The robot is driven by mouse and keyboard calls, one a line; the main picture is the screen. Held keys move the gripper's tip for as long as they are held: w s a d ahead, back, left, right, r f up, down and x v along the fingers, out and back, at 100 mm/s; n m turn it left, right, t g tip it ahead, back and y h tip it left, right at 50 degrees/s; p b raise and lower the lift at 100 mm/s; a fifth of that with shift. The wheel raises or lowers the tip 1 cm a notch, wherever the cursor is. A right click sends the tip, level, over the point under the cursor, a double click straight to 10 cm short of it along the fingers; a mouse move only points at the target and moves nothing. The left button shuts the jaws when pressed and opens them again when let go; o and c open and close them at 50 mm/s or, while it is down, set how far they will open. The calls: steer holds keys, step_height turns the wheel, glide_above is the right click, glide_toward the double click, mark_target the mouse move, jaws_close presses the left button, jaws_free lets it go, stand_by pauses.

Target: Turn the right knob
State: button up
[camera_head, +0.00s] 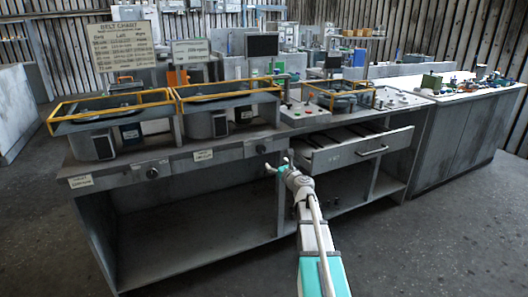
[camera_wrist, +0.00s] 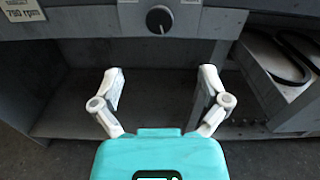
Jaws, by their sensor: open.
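The right knob (camera_head: 260,149) is a small dark round knob on the grey front panel of the bench. In the wrist view it shows as a black dial (camera_wrist: 159,19) with a light pointer mark, near the top centre. The left knob (camera_head: 152,173) sits further left on the same panel. My gripper (camera_head: 280,164) is open and empty in front of the bench, a little below and to the right of the right knob. In the wrist view its two white fingers (camera_wrist: 161,88) are spread apart, below the knob and not touching it.
An open drawer (camera_head: 355,150) with dark belts juts out right of my gripper. White labels (camera_head: 203,155) are on the panel. Below the panel is an open shelf space (camera_head: 195,225).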

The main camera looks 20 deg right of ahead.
mark_target(262, 149)
steer(key=shift+w, duration=0.1)
steer(key=w, duration=1.3)
steer(key=shift+w+a, duration=0.3)
steer(key=c, duration=1.1)
steer(key=shift+d, duration=0.25)
steer(key=shift+c, duration=0.3)
steer(key=shift+a, duration=0.15)
steer(key=shift+n, duration=0.3)
